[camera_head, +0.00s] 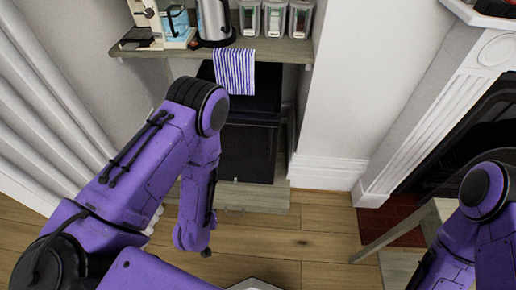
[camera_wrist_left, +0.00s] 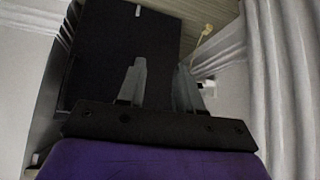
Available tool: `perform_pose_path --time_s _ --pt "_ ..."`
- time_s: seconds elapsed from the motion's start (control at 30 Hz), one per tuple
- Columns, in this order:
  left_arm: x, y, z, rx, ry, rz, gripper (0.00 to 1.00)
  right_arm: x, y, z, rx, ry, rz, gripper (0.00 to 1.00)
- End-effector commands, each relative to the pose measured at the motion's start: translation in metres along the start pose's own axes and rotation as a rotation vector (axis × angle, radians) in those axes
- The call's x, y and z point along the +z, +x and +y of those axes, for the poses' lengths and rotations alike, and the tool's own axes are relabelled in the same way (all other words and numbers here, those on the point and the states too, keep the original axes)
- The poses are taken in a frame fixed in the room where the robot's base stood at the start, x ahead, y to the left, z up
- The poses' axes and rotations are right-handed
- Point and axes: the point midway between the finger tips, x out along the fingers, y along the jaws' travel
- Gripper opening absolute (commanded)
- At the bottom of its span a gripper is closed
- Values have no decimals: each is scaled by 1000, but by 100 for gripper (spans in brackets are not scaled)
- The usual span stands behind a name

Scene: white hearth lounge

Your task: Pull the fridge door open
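The black fridge (camera_head: 248,152) stands under the wooden counter in the head view, partly hidden by my left arm. Its front looks shut. In the left wrist view a large dark panel, apparently the fridge (camera_wrist_left: 105,45), fills the upper middle, with a small pale mark near its top. My left gripper (camera_wrist_left: 160,67) shows its two grey fingers apart, with nothing visible between them. The fingers overlap the dark panel's edge in that view; I cannot tell whether they touch it. In the head view my left gripper is hidden behind the arm. My right gripper is out of view.
The counter (camera_head: 275,50) holds a kettle (camera_head: 214,20), several canisters (camera_head: 275,18) and a hanging striped towel (camera_head: 234,71). A white radiator or curtain (camera_head: 45,100) is at left. A white fireplace surround (camera_head: 440,105) and a small table (camera_head: 405,232) are at right. Wooden floor lies between.

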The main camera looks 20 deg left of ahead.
Motion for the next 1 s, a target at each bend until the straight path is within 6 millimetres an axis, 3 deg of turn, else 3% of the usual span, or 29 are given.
perform_pose_path --time_s 0.03,0.1,0.2,0.33,0.53,0.8,1.0 --pt "-2 60 32 64 38 134 35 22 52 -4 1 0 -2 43" --pt "-34 100 77 148 85 333 35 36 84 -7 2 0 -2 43" --pt "-74 128 137 246 130 581 35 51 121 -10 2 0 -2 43" --pt "-109 132 188 323 148 798 35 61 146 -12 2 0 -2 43" --pt "-136 130 212 349 145 889 35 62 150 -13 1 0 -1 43" --pt "-178 165 232 347 144 885 35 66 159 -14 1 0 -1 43" --pt "-199 181 242 348 146 882 35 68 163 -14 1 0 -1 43"
